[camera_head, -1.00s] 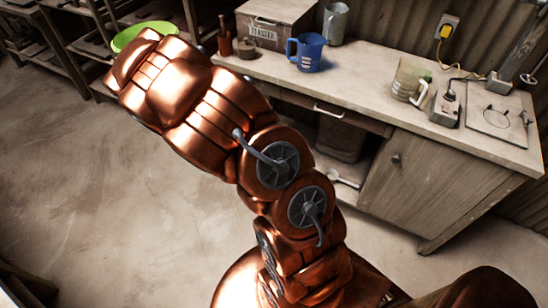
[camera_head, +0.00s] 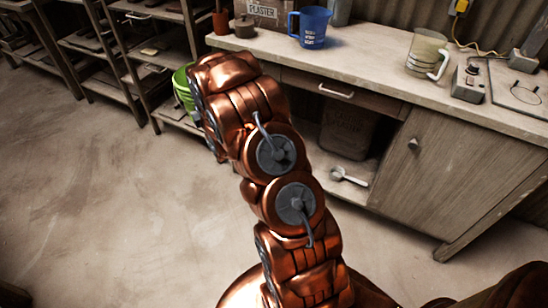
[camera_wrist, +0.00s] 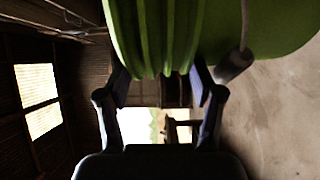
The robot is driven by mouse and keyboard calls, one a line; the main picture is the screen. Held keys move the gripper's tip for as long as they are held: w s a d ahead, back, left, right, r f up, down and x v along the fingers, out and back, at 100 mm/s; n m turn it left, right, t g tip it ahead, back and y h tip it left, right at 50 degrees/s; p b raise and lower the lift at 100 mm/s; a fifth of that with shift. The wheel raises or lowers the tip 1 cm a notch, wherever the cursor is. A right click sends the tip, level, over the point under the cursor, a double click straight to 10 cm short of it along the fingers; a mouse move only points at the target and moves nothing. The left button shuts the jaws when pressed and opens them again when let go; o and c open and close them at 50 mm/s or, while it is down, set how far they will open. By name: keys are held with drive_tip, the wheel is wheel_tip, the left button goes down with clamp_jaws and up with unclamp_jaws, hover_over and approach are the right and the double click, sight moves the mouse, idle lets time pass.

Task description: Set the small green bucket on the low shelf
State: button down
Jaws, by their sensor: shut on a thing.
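The small green bucket (camera_head: 183,88) shows in the head view just left of my copper arm, which hides most of it. In the wrist view the bucket (camera_wrist: 165,35) fills the top of the picture, its ribbed side between the two fingers of my gripper (camera_wrist: 160,76). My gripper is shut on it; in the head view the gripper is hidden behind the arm. A low shelf (camera_head: 325,155) runs under the workbench, with a white scoop (camera_head: 349,176) and a dim sack (camera_head: 347,130) on it. Shelf racks (camera_head: 131,80) with low boards stand at the back left.
The workbench (camera_head: 390,82) carries a blue jug (camera_head: 311,27), a clear jug (camera_head: 427,54) and a plaster box (camera_head: 262,10). A cupboard (camera_head: 430,160) closes the bench's right part. The floor (camera_head: 100,190) at left is clear.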

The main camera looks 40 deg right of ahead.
drive_tip(key=s+d+f+m+g+h+b, duration=0.15)
drive_tip(key=s+d+f+b, duration=0.4)
drive_tip(key=f, duration=0.55)
drive_tip(key=s+d+f+m+g+h+b, duration=0.1)
drive_tip(key=s+d+f+m+h+b, duration=0.2)
drive_tip(key=f+b, duration=0.6)
drive_tip(key=s+d+f+m+g+h+b, duration=0.1)
drive_tip(key=s+d+f+h+b, duration=0.35)
drive_tip(key=f, duration=0.85)
drive_tip(key=w+d+f+y+b, duration=0.1)
drive_tip(key=w+d+f+b, duration=0.4)
drive_tip(key=d, duration=0.8)
drive_tip(key=w+b, duration=0.3)
drive_tip(key=w, duration=0.1)
drive_tip(key=shift+w+y+b, duration=0.2)
drive_tip(key=shift+y+b, duration=0.2)
drive_tip(key=shift+c, duration=0.9)
unclamp_jaws()
drive_tip(key=shift+n, duration=0.25)
drive_tip(key=shift+s+r, duration=0.1)
